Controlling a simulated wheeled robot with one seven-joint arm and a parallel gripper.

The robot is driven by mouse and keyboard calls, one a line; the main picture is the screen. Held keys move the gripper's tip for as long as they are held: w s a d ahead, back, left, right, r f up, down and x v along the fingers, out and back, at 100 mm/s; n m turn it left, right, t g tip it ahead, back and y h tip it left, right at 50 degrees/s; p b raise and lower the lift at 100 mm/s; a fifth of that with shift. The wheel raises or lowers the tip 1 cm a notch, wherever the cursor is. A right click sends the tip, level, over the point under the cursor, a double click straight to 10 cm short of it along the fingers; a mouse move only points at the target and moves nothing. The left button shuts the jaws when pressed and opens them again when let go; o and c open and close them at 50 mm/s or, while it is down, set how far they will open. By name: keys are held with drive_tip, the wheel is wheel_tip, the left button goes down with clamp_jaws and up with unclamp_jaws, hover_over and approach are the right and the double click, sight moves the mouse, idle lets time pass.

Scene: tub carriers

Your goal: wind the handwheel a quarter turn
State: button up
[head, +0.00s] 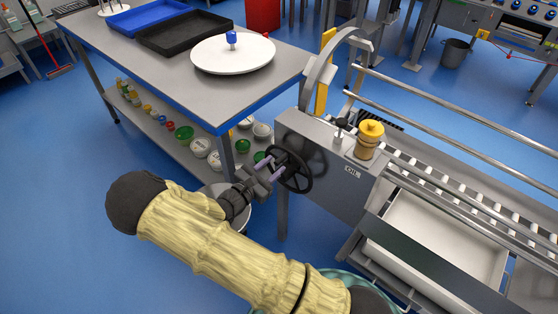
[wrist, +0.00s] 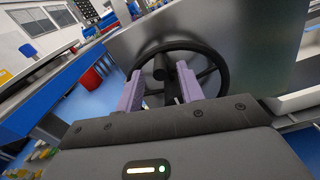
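The black handwheel (head: 309,174) is mounted on the side of the grey conveyor machine, with spokes and a round hub. My gripper (head: 273,167) is just in front of the wheel, its purple fingers pointing at it. In the wrist view the handwheel (wrist: 224,66) fills the upper middle, and my gripper (wrist: 160,80) has its two fingers well apart. The hub and a dark spoke show in the gap between the fingers. Whether a finger touches the wheel I cannot tell. The lower part of the wheel is hidden by my gripper in the wrist view.
The conveyor machine (head: 325,185) carries a yellow-topped cylinder (head: 370,140) and rollers with rails. To the left stands a steel table (head: 170,75) with a white round lid (head: 232,58), black and blue trays, and several containers on its lower shelf.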

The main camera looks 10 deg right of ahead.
sight(278, 159)
drive_tip(key=shift+x, duration=1.75)
drive_tip(key=shift+c, duration=0.5)
clamp_jaws()
drive_tip(key=shift+w+a, duration=0.1)
drive_tip(key=shift+a, duration=0.05)
